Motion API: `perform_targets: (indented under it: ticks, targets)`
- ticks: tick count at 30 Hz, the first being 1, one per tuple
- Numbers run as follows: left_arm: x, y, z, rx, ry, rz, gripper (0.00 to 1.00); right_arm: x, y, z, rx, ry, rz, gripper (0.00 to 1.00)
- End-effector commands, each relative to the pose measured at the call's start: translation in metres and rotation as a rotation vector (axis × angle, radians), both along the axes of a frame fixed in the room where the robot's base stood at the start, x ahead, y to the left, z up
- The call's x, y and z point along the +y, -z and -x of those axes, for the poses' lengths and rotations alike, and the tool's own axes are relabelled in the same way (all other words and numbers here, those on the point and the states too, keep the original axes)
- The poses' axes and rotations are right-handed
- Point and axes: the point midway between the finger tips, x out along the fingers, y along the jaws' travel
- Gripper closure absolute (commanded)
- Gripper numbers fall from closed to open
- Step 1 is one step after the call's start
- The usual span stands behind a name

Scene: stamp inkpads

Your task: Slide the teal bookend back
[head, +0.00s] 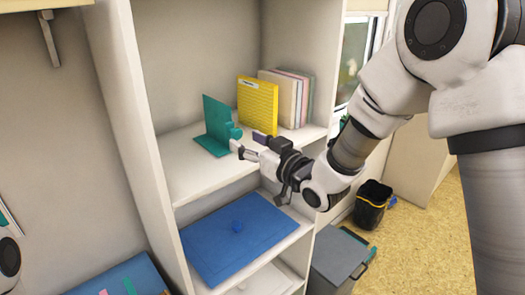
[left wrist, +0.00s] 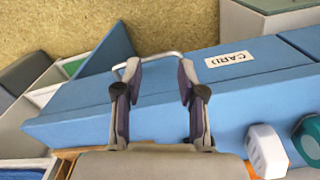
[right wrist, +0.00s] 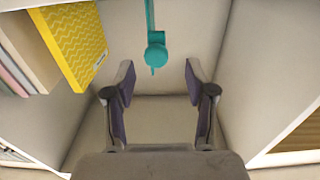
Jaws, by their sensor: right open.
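The teal bookend (head: 217,122) stands upright on the upper shelf (head: 196,174), left of a yellow patterned book (head: 257,105). Its round teal knob faces out toward my right gripper. In the right wrist view the bookend (right wrist: 156,52) is seen edge-on, ahead of the fingertips and between their lines. My right gripper (head: 247,144) is open and empty, just in front of the knob; whether a finger touches it cannot be told. My left gripper (left wrist: 158,75) has its fingers apart above a blue box labelled CARD, with nothing between them but a metal handle beyond.
Several pale and pink books (head: 285,92) stand right of the yellow one. A lower shelf holds a blue panel (head: 215,245) with a knob. A black bin (head: 372,203) and a grey box (head: 337,258) stand on the floor. The shelf left of the bookend is bare.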

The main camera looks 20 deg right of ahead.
Motion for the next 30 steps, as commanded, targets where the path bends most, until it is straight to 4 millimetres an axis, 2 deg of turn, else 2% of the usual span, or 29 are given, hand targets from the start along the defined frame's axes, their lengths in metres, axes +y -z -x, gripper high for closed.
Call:
perform_targets:
  ticks: [3, 9, 13, 25, 28, 29, 30]
  targets:
    - [0.0, 0.0, 0.0, 0.0, 0.0, 0.0, 0.6, -0.011, 0.0, 0.03, 0.002, 0.001, -0.007, 0.45]
    - [0.0, 0.0, 0.0, 0.0, 0.0, 0.0, 0.6, -0.022, 0.0, 0.066, 0.002, 0.0, -0.002, 0.45]
    - [0.0, 0.0, 0.0, 0.0, 0.0, 0.0, 0.6, -0.024, 0.0, 0.073, 0.0, -0.002, 0.002, 0.45]
    - [0.0, 0.0, 0.0, 0.0, 0.0, 0.0, 0.6, -0.024, 0.002, 0.072, 0.003, -0.002, 0.002, 0.45]
    - [0.0, 0.003, 0.0, 0.0, 0.0, 0.0, 0.6, -0.023, 0.022, 0.071, 0.04, -0.003, 0.004, 0.45]
    - [0.0, 0.004, 0.0, 0.0, 0.0, 0.0, 0.6, -0.023, 0.035, 0.071, 0.065, -0.004, 0.006, 0.45]
    - [0.0, 0.006, 0.0, 0.0, 0.0, 0.0, 0.6, -0.021, 0.058, 0.071, 0.107, -0.007, 0.012, 0.45]
